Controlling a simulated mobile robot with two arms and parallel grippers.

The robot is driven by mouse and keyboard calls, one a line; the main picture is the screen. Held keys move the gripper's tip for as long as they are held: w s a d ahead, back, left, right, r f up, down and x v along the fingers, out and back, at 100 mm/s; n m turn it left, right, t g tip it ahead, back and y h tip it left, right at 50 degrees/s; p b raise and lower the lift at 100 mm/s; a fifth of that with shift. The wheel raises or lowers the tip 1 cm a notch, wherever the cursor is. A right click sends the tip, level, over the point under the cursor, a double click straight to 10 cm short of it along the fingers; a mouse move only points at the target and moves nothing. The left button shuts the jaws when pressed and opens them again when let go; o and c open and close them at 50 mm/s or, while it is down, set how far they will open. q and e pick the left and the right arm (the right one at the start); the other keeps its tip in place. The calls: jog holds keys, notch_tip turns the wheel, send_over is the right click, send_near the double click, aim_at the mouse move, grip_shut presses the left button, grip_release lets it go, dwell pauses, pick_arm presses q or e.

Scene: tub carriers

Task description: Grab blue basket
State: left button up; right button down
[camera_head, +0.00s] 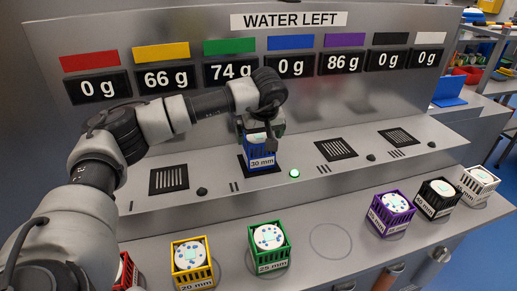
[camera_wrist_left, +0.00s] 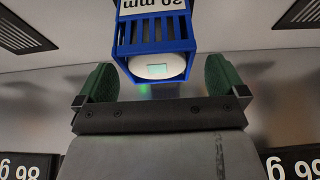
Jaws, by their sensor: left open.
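The blue basket (camera_head: 263,152), labelled 30 mm, stands on a dark pad on the raised shelf of the station. A white round disc shows in its top. In the left wrist view the blue basket (camera_wrist_left: 155,35) is at the top centre, with the disc facing the gripper. My left gripper (camera_head: 261,126) is open directly above the basket, its fingers pointing down. In the left wrist view its green fingers (camera_wrist_left: 159,78) stand apart on either side of the disc end, with visible gaps. My right gripper is not in view.
A green light (camera_head: 294,173) glows beside the basket. A yellow basket (camera_head: 192,263), green basket (camera_head: 269,247), purple basket (camera_head: 391,212), black basket (camera_head: 438,196) and white basket (camera_head: 478,184) stand on the lower ledge. An empty ring mark (camera_head: 331,241) lies between green and purple.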

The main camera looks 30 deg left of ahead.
aim_at(259, 137)
pick_arm(q)
jog(key=x, duration=0.1)
jog(key=p+x, duration=0.1)
jog(key=x, duration=0.2)
jog(key=shift+w+f+p, duration=0.1)
jog(key=shift+w+p, duration=0.25)
jog(key=shift+a+f, duration=0.15)
jog(key=shift+f, duration=0.15)
jog(key=shift+w+f, duration=0.1)
jog(key=shift+f, duration=0.05)
jog(key=c, duration=1.1)
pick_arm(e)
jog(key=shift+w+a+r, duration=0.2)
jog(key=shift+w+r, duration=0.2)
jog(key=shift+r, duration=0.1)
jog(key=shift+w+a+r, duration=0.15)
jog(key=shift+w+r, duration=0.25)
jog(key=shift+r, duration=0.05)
